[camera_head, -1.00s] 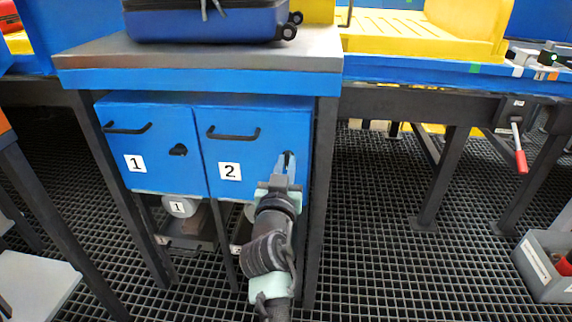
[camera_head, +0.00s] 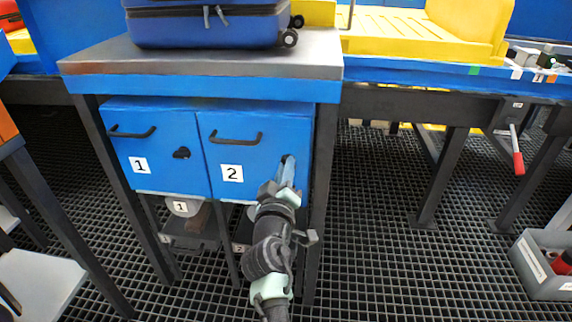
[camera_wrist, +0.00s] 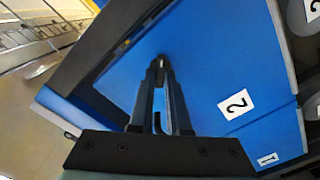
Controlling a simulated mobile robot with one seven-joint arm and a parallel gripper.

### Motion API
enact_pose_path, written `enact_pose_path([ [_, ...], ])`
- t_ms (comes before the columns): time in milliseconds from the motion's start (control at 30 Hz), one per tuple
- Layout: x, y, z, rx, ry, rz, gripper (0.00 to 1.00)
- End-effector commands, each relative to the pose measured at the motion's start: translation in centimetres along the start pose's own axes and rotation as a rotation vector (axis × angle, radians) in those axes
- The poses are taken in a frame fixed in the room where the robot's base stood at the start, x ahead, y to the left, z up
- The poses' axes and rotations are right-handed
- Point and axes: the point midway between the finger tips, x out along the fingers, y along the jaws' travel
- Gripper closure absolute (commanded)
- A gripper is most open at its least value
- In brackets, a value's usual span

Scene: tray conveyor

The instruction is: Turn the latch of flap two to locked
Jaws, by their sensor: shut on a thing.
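Flap two (camera_head: 230,150) is a closed blue door with a black bar handle (camera_head: 236,139) and a white "2" label. It also shows in the wrist view (camera_wrist: 205,65), with its label tilted. My gripper (camera_head: 288,166) reaches the right side of flap two, at the latch. In the wrist view, the fingertips (camera_wrist: 160,68) are closed together on the small dark latch (camera_wrist: 161,58) against the blue face. Most of the latch is hidden between the fingers, so its exact angle cannot be read.
Flap one (camera_head: 155,160), with its own black latch (camera_head: 181,153), is at left. A blue suitcase (camera_head: 210,24) stands on the metal top above. A dark table leg (camera_head: 322,200) is close right of my gripper. A red-handled lever (camera_head: 517,150) hangs farther right.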

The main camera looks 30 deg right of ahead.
Motion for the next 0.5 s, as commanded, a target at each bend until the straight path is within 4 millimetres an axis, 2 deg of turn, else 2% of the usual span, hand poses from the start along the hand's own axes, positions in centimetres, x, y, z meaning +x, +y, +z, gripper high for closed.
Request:
enact_pose_path([
  [500, -0.01, -0.14, 0.03, -0.481, -0.002, -0.002, 1.00],
])
